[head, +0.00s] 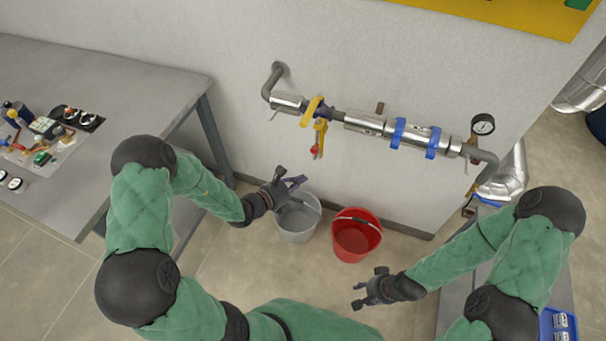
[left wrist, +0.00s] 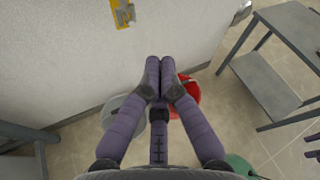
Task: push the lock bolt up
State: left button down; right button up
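A yellow lock bracket (head: 320,132) hangs under the left part of the pipe, with a small red part (head: 314,150) at its lower end. It also shows as a yellow piece (left wrist: 122,13) at the top of the left wrist view; I cannot make out the bolt itself. My left gripper (head: 300,181) is below and left of the bracket, apart from it. Its purple fingers (left wrist: 160,62) meet at the tips in the left wrist view, with nothing seen between them. My right gripper (head: 357,294) is open and empty, lower right.
The pipe (head: 370,123) runs along the wall with a yellow handle (head: 311,111), blue bands (head: 398,132) and a gauge (head: 483,124). A grey bucket (head: 296,226) and a red bucket (head: 352,242) stand on the floor below. A workbench (head: 150,88) is at the left.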

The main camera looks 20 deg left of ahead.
aim_at(314, 152)
pick_arm(q)
jog(key=b+x, duration=0.3)
jog(key=x, duration=0.6)
jog(key=r, duration=0.1)
jog(key=a+r, duration=0.1)
jog(key=r, duration=0.1)
jog(key=shift+w+a+r, duration=0.1)
jog(key=shift+a+r, duration=0.2)
jog(key=shift+a, duration=0.1)
jog(key=shift+r, duration=0.1)
notch_tip(314, 152, up, 5)
jog(key=p, duration=0.5)
jog(key=shift+r, duration=0.1)
jog(key=shift+f, duration=0.25)
